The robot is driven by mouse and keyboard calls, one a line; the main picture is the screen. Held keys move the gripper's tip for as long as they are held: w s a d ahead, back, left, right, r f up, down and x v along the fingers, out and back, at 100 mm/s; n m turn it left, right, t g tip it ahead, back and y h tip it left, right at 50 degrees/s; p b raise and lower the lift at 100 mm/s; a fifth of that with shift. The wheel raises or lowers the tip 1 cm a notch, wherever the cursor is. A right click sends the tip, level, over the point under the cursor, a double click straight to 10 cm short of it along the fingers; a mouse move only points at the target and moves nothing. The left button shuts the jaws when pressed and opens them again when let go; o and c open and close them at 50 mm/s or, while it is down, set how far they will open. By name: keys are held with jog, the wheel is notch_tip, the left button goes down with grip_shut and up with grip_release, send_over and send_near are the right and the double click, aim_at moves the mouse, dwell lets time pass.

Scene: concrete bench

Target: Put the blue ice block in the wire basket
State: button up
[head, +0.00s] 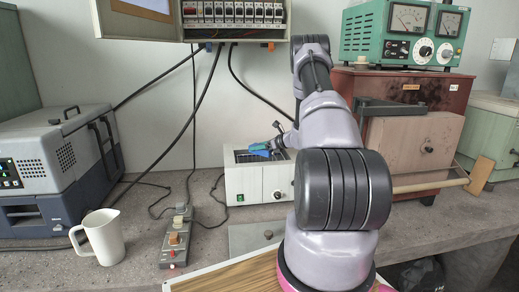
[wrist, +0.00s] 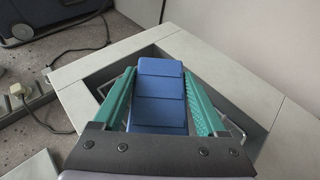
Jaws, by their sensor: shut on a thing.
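The blue ice block (wrist: 160,82), ridged into segments, sits between the green finger pads of my gripper (wrist: 158,95) in the wrist view. My gripper is shut on it, above the dark opening of a white box-shaped bath (wrist: 88,68). Thin wire of what looks like the wire basket (wrist: 237,130) shows on both sides of the fingers inside the opening; its bottom is hidden by the block and gripper. In the head view the block (head: 260,149) shows small at the top of the bath (head: 258,184). I cannot tell whether it touches the basket.
A white jug (head: 103,238) and a power strip (head: 176,240) stand on the bench left of the bath. A blue-grey case (head: 50,170) is further left. A reddish-brown cabinet (head: 420,95) with a green meter unit (head: 405,35) stands at right. Cables hang behind.

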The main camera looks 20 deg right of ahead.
jog(key=shift+f, duration=0.25)
jog(key=shift+f, duration=0.1)
jog(key=shift+f, duration=0.5)
